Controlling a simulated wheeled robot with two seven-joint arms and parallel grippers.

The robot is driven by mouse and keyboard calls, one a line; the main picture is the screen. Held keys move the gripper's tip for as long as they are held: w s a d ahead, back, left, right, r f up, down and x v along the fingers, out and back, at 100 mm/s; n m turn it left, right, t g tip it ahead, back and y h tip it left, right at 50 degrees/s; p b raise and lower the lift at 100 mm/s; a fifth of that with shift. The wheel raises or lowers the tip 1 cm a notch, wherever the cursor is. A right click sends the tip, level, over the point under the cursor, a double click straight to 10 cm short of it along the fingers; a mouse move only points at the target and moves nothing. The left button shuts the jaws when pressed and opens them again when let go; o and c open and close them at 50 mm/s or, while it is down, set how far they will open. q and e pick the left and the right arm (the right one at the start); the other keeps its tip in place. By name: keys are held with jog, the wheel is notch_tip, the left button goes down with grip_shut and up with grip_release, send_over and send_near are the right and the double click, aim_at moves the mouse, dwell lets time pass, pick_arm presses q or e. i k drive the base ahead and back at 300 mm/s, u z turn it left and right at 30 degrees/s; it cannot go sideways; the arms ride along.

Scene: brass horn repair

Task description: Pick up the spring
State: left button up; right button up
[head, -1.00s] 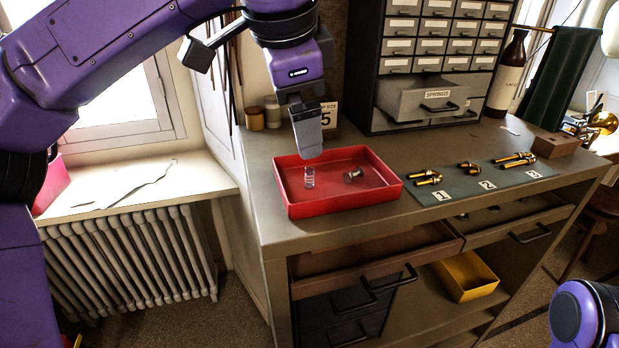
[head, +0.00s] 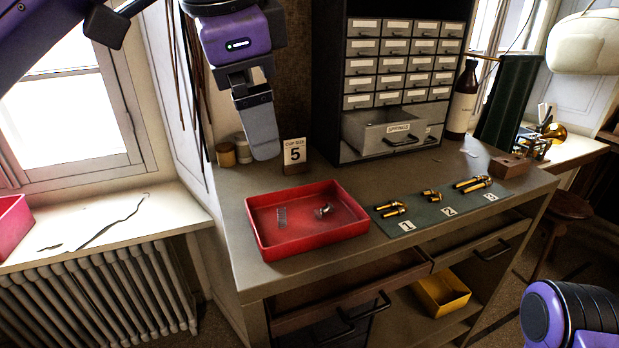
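A small, pale wire spring (head: 281,217) is in the left part of the red tray (head: 312,246) on the workbench. A small silvery metal part (head: 325,210) lies to its right in the same tray. My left gripper (head: 265,158) points down above and behind the tray, clear of the spring. Its fingers show from the side as one grey block, so the gap between them is hidden. I see nothing held below the fingertips. Only a purple part of my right arm shows at the lower right; its gripper is out of view.
A number 5 card (head: 294,152) and small jars (head: 226,155) stand behind the tray. A drawer cabinet (head: 400,85) has an open lower drawer (head: 385,130). A green mat (head: 437,208) with brass parts lies right of the tray. A bench drawer (head: 350,285) is pulled out.

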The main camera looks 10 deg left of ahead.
aim_at(285, 222)
jog(key=k, duration=1)
